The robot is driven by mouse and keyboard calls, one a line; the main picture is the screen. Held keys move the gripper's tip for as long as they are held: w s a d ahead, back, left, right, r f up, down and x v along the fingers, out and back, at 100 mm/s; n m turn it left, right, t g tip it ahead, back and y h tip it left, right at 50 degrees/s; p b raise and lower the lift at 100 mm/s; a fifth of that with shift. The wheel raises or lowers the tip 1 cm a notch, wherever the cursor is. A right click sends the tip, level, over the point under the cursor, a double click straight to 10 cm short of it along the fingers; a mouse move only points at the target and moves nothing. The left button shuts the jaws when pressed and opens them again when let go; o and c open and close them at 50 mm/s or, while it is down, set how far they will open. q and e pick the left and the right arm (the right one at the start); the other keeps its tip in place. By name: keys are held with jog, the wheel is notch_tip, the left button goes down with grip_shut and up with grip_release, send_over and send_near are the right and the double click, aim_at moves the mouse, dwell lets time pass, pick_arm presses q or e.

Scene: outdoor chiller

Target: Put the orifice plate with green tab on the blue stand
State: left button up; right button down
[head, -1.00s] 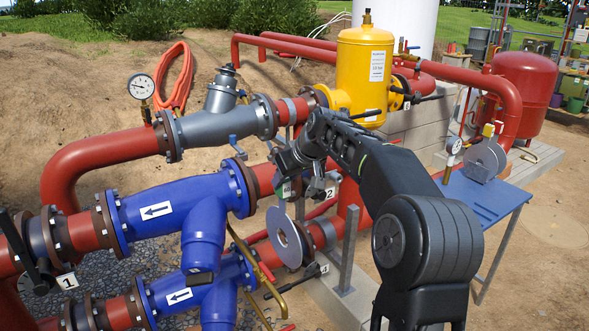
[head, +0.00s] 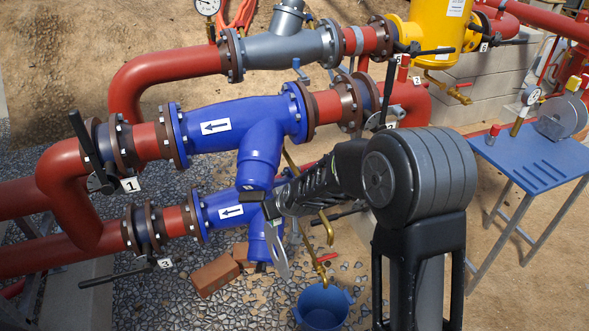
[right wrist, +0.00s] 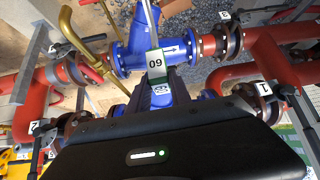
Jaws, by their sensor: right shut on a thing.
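The orifice plate (head: 279,255) is a thin grey disc that hangs below my right gripper (head: 266,205), tilted and seen nearly edge-on in the head view. My right gripper is shut on its tab. The blue stand (head: 515,158) is a slotted blue table at the right of the head view, well away from the plate. My left gripper is not in view.
A blue bucket (head: 323,306) and bricks (head: 215,275) are on the ground.

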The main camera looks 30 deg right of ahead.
jog(key=s+a+f, duration=0.6)
jog(key=s+f, duration=0.3)
jog(key=s, duration=0.1)
jog(key=shift+s+a+b, duration=0.3)
jog(key=shift+b, duration=0.05)
